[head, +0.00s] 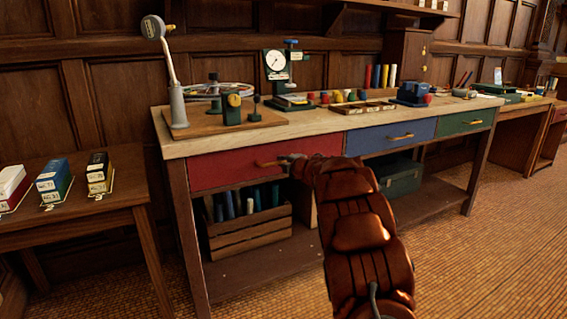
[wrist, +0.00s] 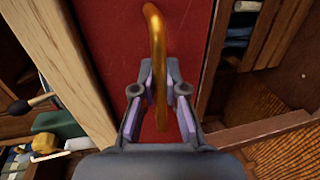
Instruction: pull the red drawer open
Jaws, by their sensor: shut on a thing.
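The red drawer (head: 226,166) is at the left end of the long bench, under its pale top. Its front looks flush with the blue drawer beside it. In the wrist view the red drawer front (wrist: 112,38) fills the middle, with its brass handle (wrist: 155,35) running between my fingers. My gripper (wrist: 158,92) is shut on this handle, one finger on each side. In the head view my gripper (head: 290,160) is at the right part of the red drawer, small and partly hidden by my arm. The brass handle (head: 268,163) shows just left of it.
A blue drawer (head: 375,138) and a green drawer (head: 468,121) are to the right in the same bench. A wooden crate (head: 250,235) with rolls stands on the shelf below. A side table (head: 110,200) with boxes stands at left. Carpet floor lies open at front right.

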